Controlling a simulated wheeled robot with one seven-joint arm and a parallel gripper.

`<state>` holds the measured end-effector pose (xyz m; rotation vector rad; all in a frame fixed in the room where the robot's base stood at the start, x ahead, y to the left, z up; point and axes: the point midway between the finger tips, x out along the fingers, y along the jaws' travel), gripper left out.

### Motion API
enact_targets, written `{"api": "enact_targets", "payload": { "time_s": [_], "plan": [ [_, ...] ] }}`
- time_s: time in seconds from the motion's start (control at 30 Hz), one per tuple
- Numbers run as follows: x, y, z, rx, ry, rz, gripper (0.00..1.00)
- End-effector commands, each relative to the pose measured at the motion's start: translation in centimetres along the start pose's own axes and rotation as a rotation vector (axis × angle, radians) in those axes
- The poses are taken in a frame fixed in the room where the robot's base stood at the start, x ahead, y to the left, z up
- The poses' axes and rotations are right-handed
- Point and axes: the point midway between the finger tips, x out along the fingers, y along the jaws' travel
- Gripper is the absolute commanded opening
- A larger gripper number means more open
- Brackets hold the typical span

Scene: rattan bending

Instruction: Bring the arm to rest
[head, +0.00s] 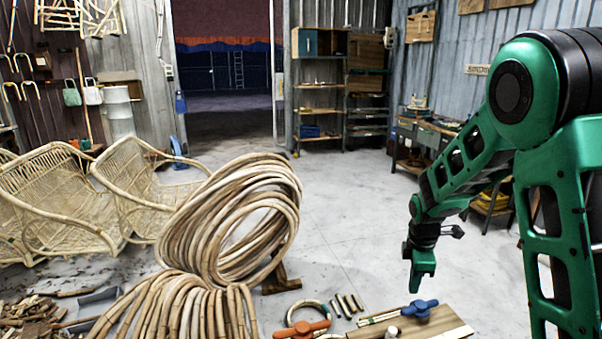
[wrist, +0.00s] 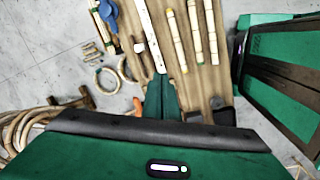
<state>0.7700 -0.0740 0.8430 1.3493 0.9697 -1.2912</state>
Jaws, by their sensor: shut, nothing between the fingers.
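My gripper (head: 422,272) hangs from my green arm on the right in the head view, pointing down. Its green fingers are shut, with nothing held. It is in the air above the wooden board (head: 452,330); I cannot tell how high. In the wrist view the closed green fingers (wrist: 161,95) show over the board (wrist: 203,80), with jointed rattan sticks (wrist: 194,32) and a pale strip (wrist: 151,35) around them.
A large rattan coil (head: 240,215) and wicker chairs (head: 70,195) fill the left. The middle floor (head: 340,200) is clear.

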Motion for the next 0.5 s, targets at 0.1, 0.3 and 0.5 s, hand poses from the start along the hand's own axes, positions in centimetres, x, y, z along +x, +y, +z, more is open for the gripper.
{"api": "enact_targets", "payload": {
  "time_s": [0.1,0.3,0.5],
  "plan": [
    [-3.3,-2.5,3.7,0.235,0.006,-0.017,0.00],
    [-7.8,-7.7,8.9,0.624,0.002,-0.052,0.00],
    [-11.4,-13.9,12.9,1.005,-0.008,-0.085,0.00]
  ]
}}
